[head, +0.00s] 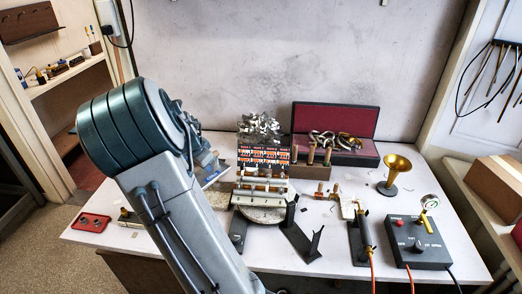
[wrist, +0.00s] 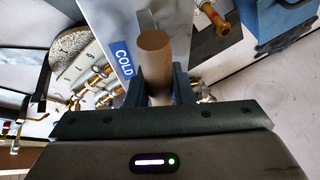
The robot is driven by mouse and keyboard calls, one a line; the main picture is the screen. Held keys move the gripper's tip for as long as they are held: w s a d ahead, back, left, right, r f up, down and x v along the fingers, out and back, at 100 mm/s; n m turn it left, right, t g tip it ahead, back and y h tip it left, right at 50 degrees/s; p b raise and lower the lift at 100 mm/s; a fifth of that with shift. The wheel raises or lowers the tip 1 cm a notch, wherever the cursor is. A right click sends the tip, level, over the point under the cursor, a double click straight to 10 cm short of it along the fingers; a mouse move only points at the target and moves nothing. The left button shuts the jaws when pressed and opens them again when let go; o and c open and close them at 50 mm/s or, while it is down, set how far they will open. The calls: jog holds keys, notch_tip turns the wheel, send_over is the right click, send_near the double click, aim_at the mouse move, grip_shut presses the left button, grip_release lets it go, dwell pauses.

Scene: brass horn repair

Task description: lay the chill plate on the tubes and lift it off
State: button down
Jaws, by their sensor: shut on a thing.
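My gripper (wrist: 157,88) is shut on the upright wooden handle (wrist: 153,52) of the chill plate in the wrist view. The chill plate (wrist: 101,18) is a flat grey metal sheet with a blue "COLD" label (wrist: 122,59). In the head view a pale edge of the plate (head: 214,175) shows beside my arm, left of the tubes; my arm hides most of it. The brass tubes (head: 262,188) lie crosswise on a rack in the middle of the bench. Brass tubes (wrist: 103,84) also show left of the handle in the wrist view. I cannot tell whether the plate touches anything.
A dark angled stand (head: 302,240) is in front of the rack. A control box (head: 416,248) with a gauge and a torch stand (head: 359,240) are at the right. A brass bell (head: 397,170) and a red-lined case (head: 335,120) stand behind. A red tray (head: 93,222) lies at front left.

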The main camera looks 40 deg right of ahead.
jog(key=s+d+m+g, duration=0.2)
jog(key=s+d+m, duration=0.15)
jog(key=d, duration=0.25)
jog(key=s+d+r+m+g, duration=0.1)
jog(key=s+d+m, duration=0.1)
jog(key=d+m, duration=0.3)
jog(key=s+d+m+g, duration=0.2)
jog(key=s+d+m, duration=0.1)
jog(key=d, duration=0.4)
jog(key=shift+m, duration=0.25)
jog(key=shift+w+a+f+b, duration=0.1)
jog(key=shift+f+b, duration=1.4)
jog(key=shift+f, duration=0.6)
jog(key=shift+w+f+b, duration=0.1)
jog(key=shift+f+b, duration=1.4)
jog(key=shift+f, duration=0.6)
jog(key=shift+f, duration=0.2)
notch_tip(320, 180, up, 9)
jog(key=p, duration=0.4)
